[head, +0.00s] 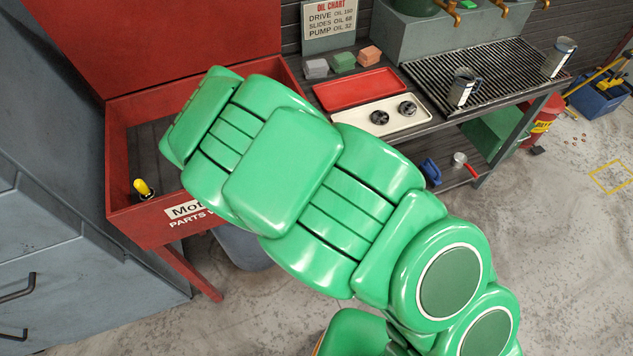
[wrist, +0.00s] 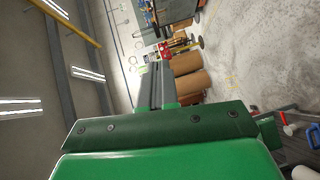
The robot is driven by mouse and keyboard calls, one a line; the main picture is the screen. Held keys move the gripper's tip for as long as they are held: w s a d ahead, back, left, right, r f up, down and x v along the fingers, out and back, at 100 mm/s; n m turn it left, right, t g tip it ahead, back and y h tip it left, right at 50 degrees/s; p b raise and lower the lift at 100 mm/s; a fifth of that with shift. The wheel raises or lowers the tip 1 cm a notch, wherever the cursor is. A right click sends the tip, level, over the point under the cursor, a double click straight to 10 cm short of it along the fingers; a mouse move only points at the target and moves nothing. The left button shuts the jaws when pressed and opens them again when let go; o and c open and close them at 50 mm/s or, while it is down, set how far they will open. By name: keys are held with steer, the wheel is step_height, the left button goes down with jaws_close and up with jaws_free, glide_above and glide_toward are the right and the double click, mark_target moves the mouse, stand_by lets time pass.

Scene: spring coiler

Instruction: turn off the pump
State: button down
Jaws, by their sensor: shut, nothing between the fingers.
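The red parts washer (head: 122,222) stands at the left in the head view, with its red lid (head: 180,40) raised. A small yellow and black piece (head: 143,188) sits at the washer's front left corner; I cannot tell if it is a switch. No pump switch is clearly seen, and my green arm covers much of the washer's right side. My gripper (wrist: 154,65) shows in the wrist view with its grey fingers together and nothing between them. It points toward the far room, apart from any object. In the head view the gripper is hidden behind my arm.
A bench right of the washer holds a red tray (head: 360,90), a cream tray (head: 375,118) with dark round parts, and a metal grate (head: 490,72) with mugs. Grey cabinets (head: 60,230) stand at the left. Floor (head: 560,260) at the right is largely clear.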

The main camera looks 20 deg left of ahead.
steer(key=w+a+f+n+t+y, duration=0.1)
steer(key=a+f+n+t+y, duration=0.2)
steer(key=a+t, duration=0.5)
steer(key=w+a+f+n+t, duration=0.25)
steer(key=a+n+t, duration=0.2)
steer(key=t, duration=0.65)
steer(key=s+a+f+n+t+y, duration=0.4)
steer(key=a+f+n+y, duration=0.3)
steer(key=y, duration=0.7)
steer(key=shift+s+a+f+y, duration=0.15)
steer(key=shift+s+a+y, duration=0.2)
steer(key=shift+s, duration=0.4)
steer(key=w+a+r, duration=0.1)
steer(key=w+a, duration=0.5)
steer(key=shift+w+a+r, duration=0.1)
steer(key=shift+w+a, duration=0.1)
steer(key=shift+w, duration=0.1)
stand_by(1.2)
steer(key=shift+w+a, duration=0.1)
steer(key=shift+a, duration=0.05)
